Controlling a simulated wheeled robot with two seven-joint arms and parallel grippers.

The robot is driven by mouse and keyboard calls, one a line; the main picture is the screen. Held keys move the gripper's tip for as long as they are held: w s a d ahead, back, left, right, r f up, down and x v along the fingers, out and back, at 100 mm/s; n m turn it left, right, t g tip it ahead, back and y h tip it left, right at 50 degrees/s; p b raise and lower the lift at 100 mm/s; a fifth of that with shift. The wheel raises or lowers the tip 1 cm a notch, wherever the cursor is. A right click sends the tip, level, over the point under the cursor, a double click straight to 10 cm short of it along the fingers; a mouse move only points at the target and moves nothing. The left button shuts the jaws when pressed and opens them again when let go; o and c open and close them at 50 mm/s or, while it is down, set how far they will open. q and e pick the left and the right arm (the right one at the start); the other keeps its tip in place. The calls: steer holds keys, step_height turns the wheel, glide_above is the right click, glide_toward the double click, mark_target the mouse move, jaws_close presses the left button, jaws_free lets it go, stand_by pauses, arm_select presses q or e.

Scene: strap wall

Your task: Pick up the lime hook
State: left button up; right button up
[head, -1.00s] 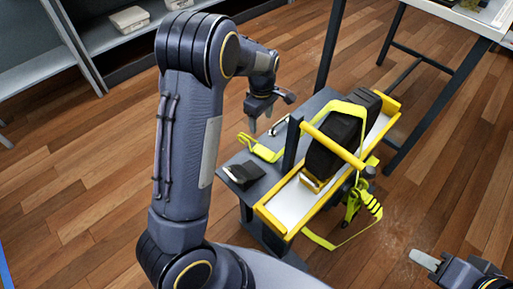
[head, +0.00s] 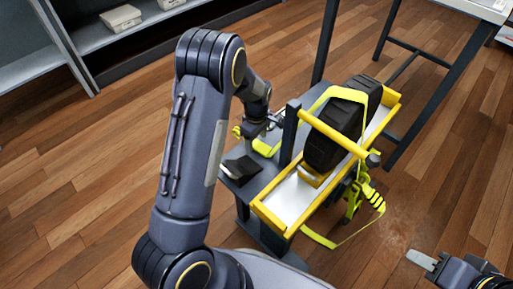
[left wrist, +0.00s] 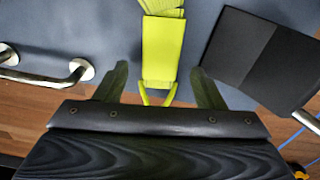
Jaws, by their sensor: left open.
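The lime hook (left wrist: 146,97) is a bent wire on a flat lime end piece (left wrist: 163,52), attached to folded lime strap. In the left wrist view it lies between the spread fingers of my left gripper (left wrist: 160,84), pointing toward the palm. The gripper is open, and I see no contact with either finger.
A yellow-edged tray (head: 285,203) holds a black case (head: 335,133) under a yellow bar and lime strap. A dark post (head: 289,135) stands close to my left gripper. A black flat object (left wrist: 262,55) and a metal handle (left wrist: 48,78) flank the hook.

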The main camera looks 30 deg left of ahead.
arm_select(q)
steer(key=shift+f, duration=0.8)
steer(key=shift+r, duration=0.1)
arm_select(e)
steer(key=shift+f, duration=0.3)
arm_select(q)
steer(key=shift+c, duration=0.2)
